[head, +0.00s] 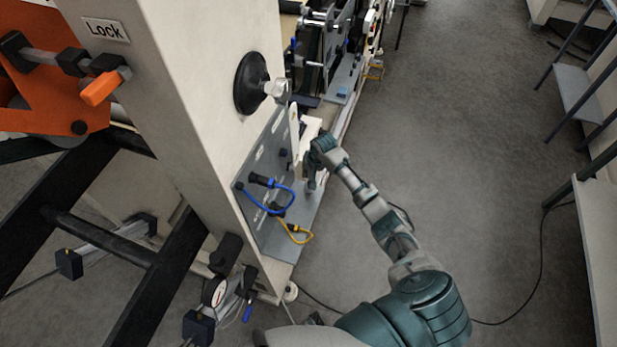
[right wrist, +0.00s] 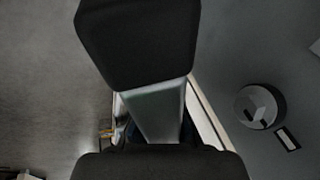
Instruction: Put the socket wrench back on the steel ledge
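My right gripper (head: 312,182) reaches down beside the grey panel and its steel ledge (head: 298,222), close to a white plate-like part (head: 295,128). In the right wrist view two dark finger pads of the right gripper (right wrist: 145,118) stand apart, above and below a smooth grey-green metal piece (right wrist: 150,110). I cannot tell whether that piece is gripped or lies beyond the fingers. I cannot make out the socket wrench with certainty in either view. My left gripper is not in view.
A blue hose (head: 280,188) and a yellow hose (head: 298,236) hang at the panel. A large pale column (head: 180,90) with a black knob (head: 250,83) and an orange lever (head: 101,88) stands to the left. Grey floor (head: 470,120) is open to the right, with shelves (head: 580,95) beyond.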

